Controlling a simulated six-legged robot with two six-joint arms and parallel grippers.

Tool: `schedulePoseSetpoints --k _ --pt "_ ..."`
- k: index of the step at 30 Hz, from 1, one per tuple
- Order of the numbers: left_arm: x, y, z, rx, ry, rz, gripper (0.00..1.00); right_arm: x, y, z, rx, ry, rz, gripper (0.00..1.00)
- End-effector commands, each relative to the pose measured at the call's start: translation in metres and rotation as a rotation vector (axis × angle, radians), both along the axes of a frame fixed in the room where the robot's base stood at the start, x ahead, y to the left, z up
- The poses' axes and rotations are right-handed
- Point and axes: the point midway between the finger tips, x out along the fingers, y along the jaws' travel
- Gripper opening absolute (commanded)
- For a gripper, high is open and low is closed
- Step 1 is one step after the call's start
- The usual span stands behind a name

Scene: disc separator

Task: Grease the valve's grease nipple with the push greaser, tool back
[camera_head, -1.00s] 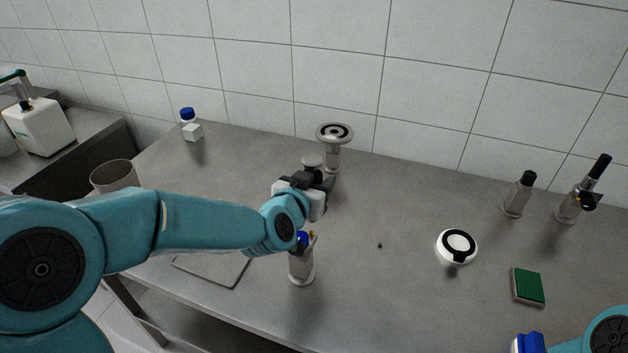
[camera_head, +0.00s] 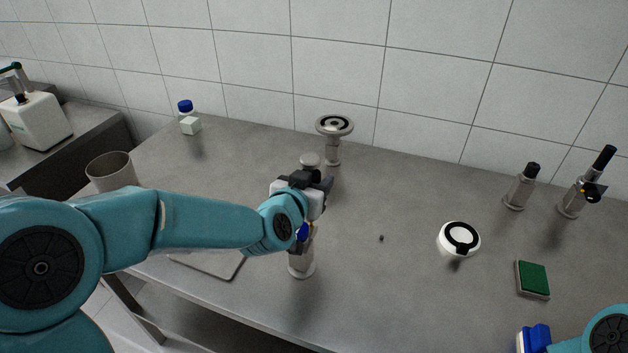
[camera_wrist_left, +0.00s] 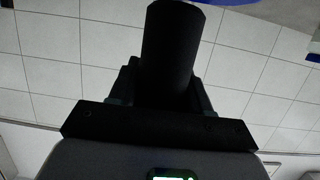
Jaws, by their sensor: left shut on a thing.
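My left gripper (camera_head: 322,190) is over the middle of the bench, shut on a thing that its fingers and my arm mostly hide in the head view. In the left wrist view a thick black cylinder (camera_wrist_left: 170,50) stands between the jaws; it looks like the handle of the push greaser, but its tip is hidden. A grey post with a round, ring-marked wheel top (camera_head: 334,125), possibly the valve, stands just behind the gripper. A smaller grey round top (camera_head: 310,159) shows beside it. No grease nipple can be made out.
A grey holder (camera_head: 302,265) with a blue-tipped item stands just below the gripper. A grey cup (camera_head: 110,170) is at left. The bench centre-right is mostly clear.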

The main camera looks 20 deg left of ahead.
Motion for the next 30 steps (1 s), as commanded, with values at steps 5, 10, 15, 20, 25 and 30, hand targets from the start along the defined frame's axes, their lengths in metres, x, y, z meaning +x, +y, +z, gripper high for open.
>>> schedulePoseSetpoints --k 5,10,15,20,25,30 --pt "0.000 0.000 -0.005 0.000 -0.002 0.000 0.00 0.000 0.000 -0.006 0.000 0.000 0.000 0.43" --pt "0.000 0.000 -0.010 0.000 -0.002 0.000 0.00 0.000 0.000 -0.010 0.000 0.000 0.000 0.43" --pt "0.000 0.000 -0.014 0.000 -0.001 0.000 0.00 0.000 0.000 -0.014 0.000 0.000 0.000 0.43" --pt "0.000 0.000 -0.017 0.000 -0.001 0.000 0.00 0.000 0.000 -0.017 0.000 0.000 0.000 0.43" --pt "0.000 0.000 -0.016 0.000 -0.002 0.000 0.00 0.000 0.000 -0.016 0.000 0.000 0.000 0.43" --pt "0.000 0.000 -0.016 0.000 -0.002 0.000 0.00 0.000 0.000 -0.016 0.000 0.000 0.000 0.43"
